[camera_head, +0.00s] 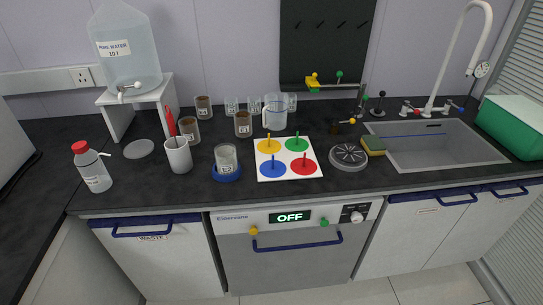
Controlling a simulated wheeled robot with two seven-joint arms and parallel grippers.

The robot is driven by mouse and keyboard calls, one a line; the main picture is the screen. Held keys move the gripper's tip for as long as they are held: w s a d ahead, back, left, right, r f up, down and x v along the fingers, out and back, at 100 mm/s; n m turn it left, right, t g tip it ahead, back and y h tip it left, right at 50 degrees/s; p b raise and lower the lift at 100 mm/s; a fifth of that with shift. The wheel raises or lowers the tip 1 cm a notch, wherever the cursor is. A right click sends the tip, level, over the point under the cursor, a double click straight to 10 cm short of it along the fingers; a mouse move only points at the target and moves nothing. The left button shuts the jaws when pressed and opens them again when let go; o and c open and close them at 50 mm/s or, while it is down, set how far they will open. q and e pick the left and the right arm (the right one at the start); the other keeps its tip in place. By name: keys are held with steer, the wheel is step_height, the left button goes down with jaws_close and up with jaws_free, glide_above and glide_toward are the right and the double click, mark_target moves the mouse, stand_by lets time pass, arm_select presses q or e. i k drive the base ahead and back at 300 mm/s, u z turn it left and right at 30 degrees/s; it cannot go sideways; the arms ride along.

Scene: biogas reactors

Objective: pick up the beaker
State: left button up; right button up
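A clear beaker-like vessel with a side handle (275,113) stands upright at the back of the dark counter, right of a brown-filled jar. A clear glass vessel with a white label (226,157) stands on a round blue base (227,175) nearer the front edge. Several small clear glasses (231,107) stand in a row at the back, partly hidden by the vessel with the handle. I cannot tell for certain which of these is the beaker. Neither of my grippers is in view.
Brown-filled jars (243,125), a white cup (178,156) and a red-capped bottle (93,170) stand on the left. A white board with coloured discs (261,178) lies mid-counter. A round grey device (348,157), a sponge (373,146) and a sink (432,150) are right.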

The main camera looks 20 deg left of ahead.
mark_target(226, 158)
steer(key=i, duration=0.85)
steer(key=u, duration=0.45)
